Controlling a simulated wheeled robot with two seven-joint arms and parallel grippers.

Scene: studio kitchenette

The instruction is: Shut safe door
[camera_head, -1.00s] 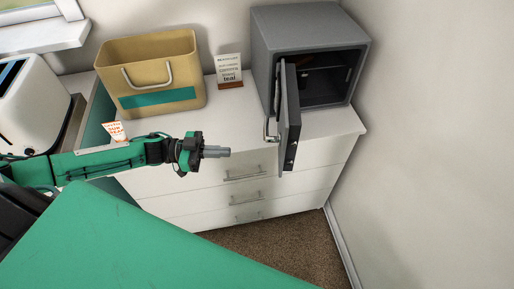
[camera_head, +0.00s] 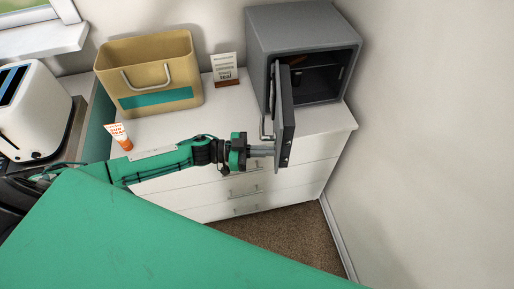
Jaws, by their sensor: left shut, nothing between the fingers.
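The grey safe (camera_head: 300,50) stands on the right end of the white drawer unit, its dark interior facing right and front. Its door (camera_head: 287,115) is swung wide open, sticking out toward me from the left side of the opening. A metal handle (camera_head: 265,131) is on the door's left face. My left gripper (camera_head: 272,150) is shut and empty, with its fingertips at the door's left face, near the lower free edge below the handle. I cannot tell whether the fingertips touch the door. My right gripper is not in view.
A tan bin (camera_head: 150,65) with a teal band and a small sign (camera_head: 225,68) stand left of the safe. An orange-and-white tube (camera_head: 118,136) and a toaster (camera_head: 33,110) are further left. A wall (camera_head: 430,130) bounds the right side.

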